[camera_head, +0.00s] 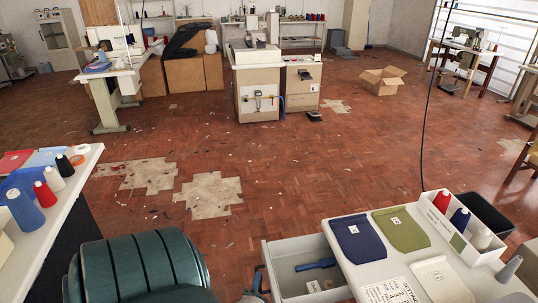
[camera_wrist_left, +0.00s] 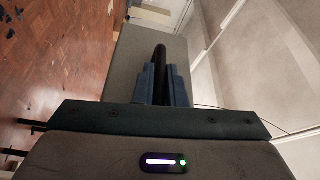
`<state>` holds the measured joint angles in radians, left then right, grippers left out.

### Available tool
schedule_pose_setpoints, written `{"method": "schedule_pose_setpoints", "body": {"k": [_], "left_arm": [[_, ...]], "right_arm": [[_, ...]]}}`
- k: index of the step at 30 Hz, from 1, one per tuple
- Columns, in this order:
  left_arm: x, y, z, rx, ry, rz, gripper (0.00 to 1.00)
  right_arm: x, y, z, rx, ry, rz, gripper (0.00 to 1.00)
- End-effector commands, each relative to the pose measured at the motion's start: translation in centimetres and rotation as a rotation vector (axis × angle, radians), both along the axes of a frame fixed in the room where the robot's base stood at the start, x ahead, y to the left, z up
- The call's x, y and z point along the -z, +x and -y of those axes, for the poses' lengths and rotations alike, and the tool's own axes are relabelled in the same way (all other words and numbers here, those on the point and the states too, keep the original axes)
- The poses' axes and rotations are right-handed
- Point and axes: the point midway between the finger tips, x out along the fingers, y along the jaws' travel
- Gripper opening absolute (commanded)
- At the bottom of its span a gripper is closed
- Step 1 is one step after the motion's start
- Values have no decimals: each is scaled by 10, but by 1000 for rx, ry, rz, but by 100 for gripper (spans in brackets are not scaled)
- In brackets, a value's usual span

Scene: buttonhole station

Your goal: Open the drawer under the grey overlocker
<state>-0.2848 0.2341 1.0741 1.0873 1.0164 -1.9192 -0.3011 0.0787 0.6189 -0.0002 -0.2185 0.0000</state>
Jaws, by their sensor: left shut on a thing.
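The light grey drawer (camera_head: 277,249) is pulled out from the white-topped station (camera_head: 345,262) at the lower right of the head view. Its inside shows, with a blue-handled tool and a small pale piece in it. In the left wrist view the grey drawer front (camera_wrist_left: 125,62) fills the middle and carries a black curved handle (camera_wrist_left: 160,52). The blue fingers of my left gripper (camera_wrist_left: 163,84) are shut on this handle. In the head view my left gripper (camera_head: 259,281) shows only partly, at the drawer's left side. My right gripper is not in view. I cannot make out the grey overlocker.
Blue and green pocket pieces (camera_head: 400,230) and a white spool tray (camera_head: 464,226) lie on the station top. A table with thread cones (camera_head: 25,212) stands at the left. The parquet floor (camera_head: 290,180) beyond the drawer is mostly clear.

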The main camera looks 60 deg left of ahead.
Motion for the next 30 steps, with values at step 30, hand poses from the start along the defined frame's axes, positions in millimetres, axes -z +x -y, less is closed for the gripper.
{"method": "schedule_pose_setpoints", "body": {"k": [30], "left_arm": [[2,-12,1,0,-1,-1,32]], "right_arm": [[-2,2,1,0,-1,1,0]]}}
